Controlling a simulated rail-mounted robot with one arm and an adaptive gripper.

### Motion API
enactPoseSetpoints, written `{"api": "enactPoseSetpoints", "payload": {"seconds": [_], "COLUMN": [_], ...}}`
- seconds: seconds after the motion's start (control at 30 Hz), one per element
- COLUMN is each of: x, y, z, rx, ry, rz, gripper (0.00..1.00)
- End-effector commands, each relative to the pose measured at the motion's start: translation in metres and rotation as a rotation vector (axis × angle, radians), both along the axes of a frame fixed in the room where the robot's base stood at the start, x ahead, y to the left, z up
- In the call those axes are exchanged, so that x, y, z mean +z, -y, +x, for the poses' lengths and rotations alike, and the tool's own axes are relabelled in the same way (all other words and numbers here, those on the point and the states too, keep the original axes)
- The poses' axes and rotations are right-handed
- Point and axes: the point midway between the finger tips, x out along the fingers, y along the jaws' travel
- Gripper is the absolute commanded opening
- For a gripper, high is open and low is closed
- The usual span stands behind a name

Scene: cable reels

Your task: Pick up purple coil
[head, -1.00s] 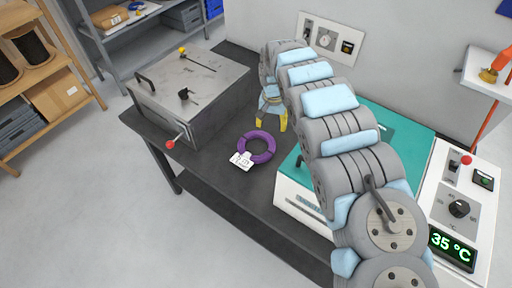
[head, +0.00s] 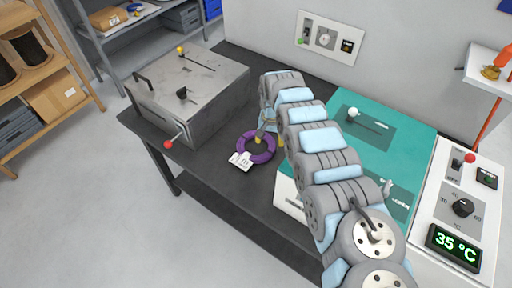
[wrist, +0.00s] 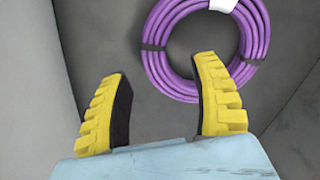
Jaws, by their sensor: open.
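The purple coil (head: 257,157) lies flat on the dark bench top, with a white tag (head: 241,161) at its lower left in the head view. My gripper (wrist: 163,105) is open, with yellow ridged fingers spread apart. The right finger overlaps the coil's near edge in the wrist view; the left finger is beside it. In the head view the gripper (head: 268,138) is over the coil's far side. I cannot tell whether it touches.
A grey metal box (head: 190,92) with a red-knobbed lever stands left of the coil. A teal-topped machine (head: 385,125) with a 35 °C control panel (head: 455,247) is on the right. The dark bench top (head: 215,180) is bare left of the coil.

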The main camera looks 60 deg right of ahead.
Motion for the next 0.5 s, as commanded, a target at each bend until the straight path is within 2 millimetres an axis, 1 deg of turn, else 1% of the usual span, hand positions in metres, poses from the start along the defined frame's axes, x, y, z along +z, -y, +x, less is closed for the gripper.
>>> {"api": "enactPoseSetpoints", "payload": {"seconds": [0.17,0.27,0.37,0.4,0.5], "x": [-0.004,-0.010,-0.020,-0.027,-0.042], "y": [0.001,0.002,0.003,0.004,0.006], "z": [0.000,-0.001,-0.002,-0.002,-0.005], "rx": [0.000,0.000,0.000,0.001,0.001], "ry": [0.001,0.002,0.003,0.003,0.001], "rz": [-0.002,-0.002,-0.002,-0.001,-0.001], "gripper": [0.63,0.63,0.63,0.63,0.63]}}
